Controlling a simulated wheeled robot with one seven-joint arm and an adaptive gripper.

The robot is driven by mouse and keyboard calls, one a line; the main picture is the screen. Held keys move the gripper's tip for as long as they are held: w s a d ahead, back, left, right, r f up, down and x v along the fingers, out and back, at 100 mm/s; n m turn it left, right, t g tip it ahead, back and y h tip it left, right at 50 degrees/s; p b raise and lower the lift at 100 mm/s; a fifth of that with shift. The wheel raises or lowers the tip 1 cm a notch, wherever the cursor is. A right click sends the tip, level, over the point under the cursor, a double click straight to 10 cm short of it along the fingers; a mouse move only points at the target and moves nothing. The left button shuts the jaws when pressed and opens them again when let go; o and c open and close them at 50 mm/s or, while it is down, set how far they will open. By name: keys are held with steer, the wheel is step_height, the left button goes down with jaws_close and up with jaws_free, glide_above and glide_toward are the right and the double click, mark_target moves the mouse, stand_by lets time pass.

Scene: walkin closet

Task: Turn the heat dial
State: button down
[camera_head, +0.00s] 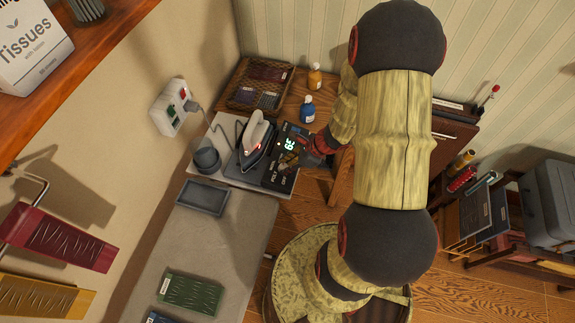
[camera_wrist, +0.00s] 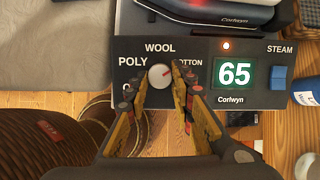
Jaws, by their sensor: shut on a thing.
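A green display (camera_wrist: 235,73) reads 65. In the head view the panel (camera_head: 269,178) is beside the iron (camera_head: 257,140), and my gripper (camera_head: 298,157) comes in from the right. The dial is hard to make out there.
A blue STEAM switch (camera_wrist: 278,77) and a lit orange lamp (camera_wrist: 226,45) are on the panel. Blue (camera_head: 308,113) and orange (camera_head: 314,78) bottles stand behind. A grey tray (camera_head: 203,198) lies in front. A wall socket (camera_head: 170,108) holds a plugged-in cord.

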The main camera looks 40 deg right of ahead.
steer(key=shift+m, duration=0.3)
steer(key=c, duration=1.6)
jaws_free()
steer(key=shift+c, duration=0.2)
steer(key=shift+o, duration=0.7)
steer(key=shift+r, duration=0.15)
steer(key=v, duration=1.1)
steer(key=shift+s+r, duration=0.25)
steer(key=shift+r, duration=0.05)
